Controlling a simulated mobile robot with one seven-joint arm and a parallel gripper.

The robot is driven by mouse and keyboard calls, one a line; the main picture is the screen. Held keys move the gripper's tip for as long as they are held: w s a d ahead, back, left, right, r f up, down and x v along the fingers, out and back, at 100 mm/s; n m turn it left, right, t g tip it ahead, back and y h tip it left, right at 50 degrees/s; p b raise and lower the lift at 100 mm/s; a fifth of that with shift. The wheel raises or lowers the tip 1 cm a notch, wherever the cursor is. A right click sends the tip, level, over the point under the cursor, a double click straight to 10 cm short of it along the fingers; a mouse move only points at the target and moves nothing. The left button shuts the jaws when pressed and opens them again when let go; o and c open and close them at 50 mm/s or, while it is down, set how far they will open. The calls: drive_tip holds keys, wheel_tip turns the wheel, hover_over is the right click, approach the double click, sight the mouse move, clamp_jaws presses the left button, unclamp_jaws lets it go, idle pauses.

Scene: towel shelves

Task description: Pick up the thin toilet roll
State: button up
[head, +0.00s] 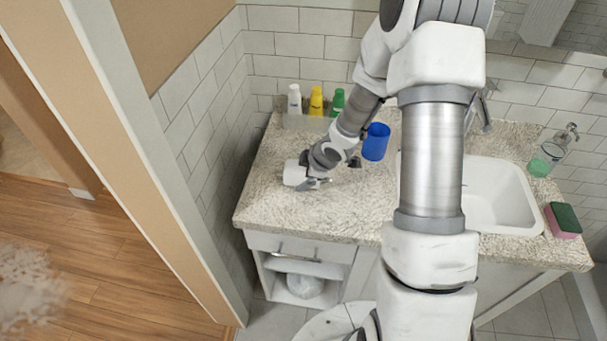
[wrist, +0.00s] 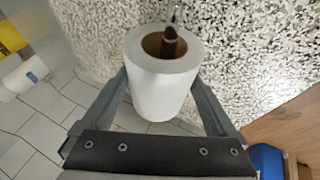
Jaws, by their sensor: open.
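A white toilet roll (wrist: 160,92) with a brown core shows in the wrist view, its open end facing up in the picture. My gripper (wrist: 160,80) is open, with one finger on each side of the roll. The roll hides the fingertips, and I cannot tell whether they touch it. In the head view my gripper (head: 318,182) is low over the left part of the counter, with the white roll (head: 293,174) at its left. Part of the roll is hidden there by my gripper.
The speckled counter (head: 262,205) holds a blue cup (head: 376,141) right of my gripper. White (head: 294,99), yellow (head: 316,101) and green (head: 337,101) bottles stand behind. The sink (head: 500,195) is right, with a soap dispenser (head: 553,150) and sponge (head: 563,221). A tiled wall (head: 205,125) borders the left.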

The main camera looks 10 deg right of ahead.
drive_tip(key=c, duration=1.1)
wheel_tip(320, 180, up, 10)
drive_tip(key=p, duration=0.6)
drive_tip(key=shift+r, duration=0.1)
